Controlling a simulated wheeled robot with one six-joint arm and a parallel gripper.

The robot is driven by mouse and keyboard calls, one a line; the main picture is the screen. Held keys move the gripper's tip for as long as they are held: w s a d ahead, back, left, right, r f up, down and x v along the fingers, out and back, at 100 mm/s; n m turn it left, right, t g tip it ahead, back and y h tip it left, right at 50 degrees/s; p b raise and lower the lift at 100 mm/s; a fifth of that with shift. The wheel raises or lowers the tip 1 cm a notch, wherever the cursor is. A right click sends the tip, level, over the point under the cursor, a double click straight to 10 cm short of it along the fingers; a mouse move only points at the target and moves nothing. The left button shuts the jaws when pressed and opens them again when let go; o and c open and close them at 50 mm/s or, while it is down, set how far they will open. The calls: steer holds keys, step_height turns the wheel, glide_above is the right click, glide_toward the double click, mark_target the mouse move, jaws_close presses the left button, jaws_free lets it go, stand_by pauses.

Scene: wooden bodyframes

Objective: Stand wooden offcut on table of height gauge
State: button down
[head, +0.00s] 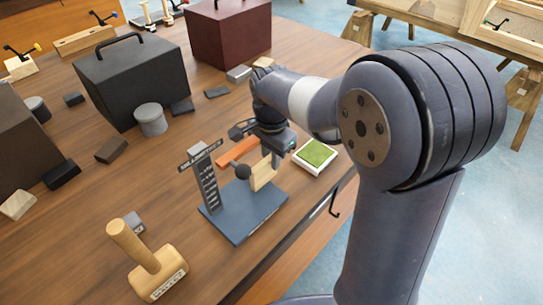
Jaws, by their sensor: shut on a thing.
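The height gauge has a flat blue-grey table (245,216) and an upright column with a marked scale (207,180). A dark ball-ended part (243,170) sticks out beside the column. My gripper (274,158) points down over the right back part of the gauge table. It is shut on the pale wooden offcut (263,175), which is upright beside the dark ball. The offcut's lower end is at or just above the gauge table; I cannot tell whether it touches. My gripper's fingers hide part of its top.
An orange bar (236,151) lies just behind the gauge. A white-framed green pad (316,156) lies to the right, near the bench edge. A wooden mallet (150,262) stands front left. A grey canister (150,120) and dark cases (130,82) stand behind.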

steer(key=c, duration=1.3)
jaws_free()
step_height(320, 180, up, 11)
steer(key=shift+f, duration=0.15)
step_height(320, 180, down, 11)
steer(key=shift+r, duration=0.35)
